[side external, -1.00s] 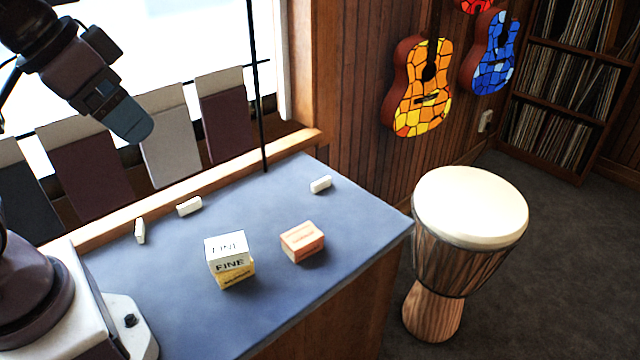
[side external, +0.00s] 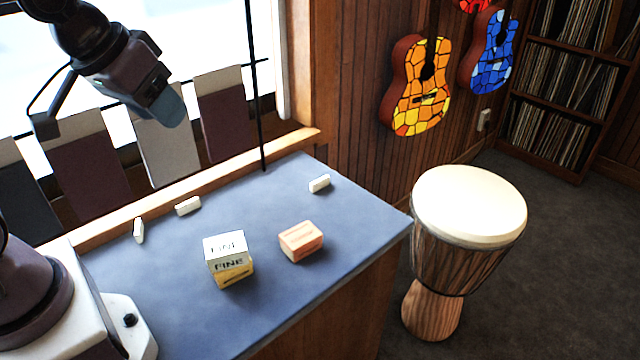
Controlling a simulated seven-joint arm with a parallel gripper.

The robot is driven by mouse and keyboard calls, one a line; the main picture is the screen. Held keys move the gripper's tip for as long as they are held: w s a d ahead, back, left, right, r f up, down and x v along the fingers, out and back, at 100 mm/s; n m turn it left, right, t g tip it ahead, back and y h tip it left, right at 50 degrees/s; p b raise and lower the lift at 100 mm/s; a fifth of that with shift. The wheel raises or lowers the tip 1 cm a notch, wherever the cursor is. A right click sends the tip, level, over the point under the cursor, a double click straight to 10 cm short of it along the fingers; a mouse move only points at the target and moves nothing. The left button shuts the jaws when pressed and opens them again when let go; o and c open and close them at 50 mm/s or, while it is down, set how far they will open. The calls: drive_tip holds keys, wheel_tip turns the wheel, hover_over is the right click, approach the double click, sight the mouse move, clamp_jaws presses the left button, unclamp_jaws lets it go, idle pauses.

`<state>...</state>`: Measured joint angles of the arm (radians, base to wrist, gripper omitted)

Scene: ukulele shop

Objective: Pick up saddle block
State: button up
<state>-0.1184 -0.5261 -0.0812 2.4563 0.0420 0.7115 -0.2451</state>
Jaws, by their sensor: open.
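Three small white blocks, which look like saddle blocks, lie apart on the blue-grey bench top. One block (side external: 320,183) is near the far right, one block (side external: 188,206) is by the window-side edge, and one block (side external: 139,230) stands at the left near my base. I cannot tell which one the task means. My gripper (side external: 168,108) is high above the window side of the bench, open and clear of every block. Its blue-grey fingertips point down to the right, and the gap between them is hard to see.
A white box marked FINE (side external: 226,248) sits on a yellow box (side external: 233,276) mid-bench. An orange box (side external: 301,241) lies to their right. A thin black pole (side external: 257,100) rises at the bench's back edge. A drum (side external: 466,215) stands off the right end.

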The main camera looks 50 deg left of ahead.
drive_tip(key=w+a+f+n+t+h, duration=0.1)
drive_tip(key=w+a+f+n+t, duration=0.1)
drive_tip(key=w+f+n, duration=0.4)
drive_tip(key=w+a+f+n+t, duration=0.2)
drive_tip(key=w+f+n, duration=0.4)
drive_tip(key=f+n, duration=0.6)
drive_tip(key=w+a+f+n+t+h, duration=0.1)
drive_tip(key=w+a+f+n+t, duration=0.1)
drive_tip(key=w+f+n, duration=0.5)
drive_tip(key=shift+a+f+n+h, duration=0.15)
drive_tip(key=shift+a+f+n, duration=0.1)
drive_tip(key=shift+f+n, duration=0.55)
drive_tip(key=shift+a+f+n+h, duration=0.15)
drive_tip(key=shift+a+f+n, duration=0.1)
drive_tip(key=shift+f+n, duration=0.5)
drive_tip(key=n, duration=0.1)
drive_tip(key=n+t, duration=0.1)
drive_tip(key=n, duration=0.1)
drive_tip(key=a+n+y, duration=0.1)
drive_tip(key=shift+w+a+f+n+t, duration=0.1)
drive_tip(key=shift+w+f+n+t, duration=0.05)
drive_tip(key=shift+w+n+t, duration=0.15)
approach(312, 183)
drive_tip(key=x, duration=0.3)
drive_tip(key=shift+w+f, duration=0.2)
drive_tip(key=shift+f, duration=0.1)
drive_tip(key=shift+x, duration=2.95)
drive_tip(key=shift+r, duration=0.2)
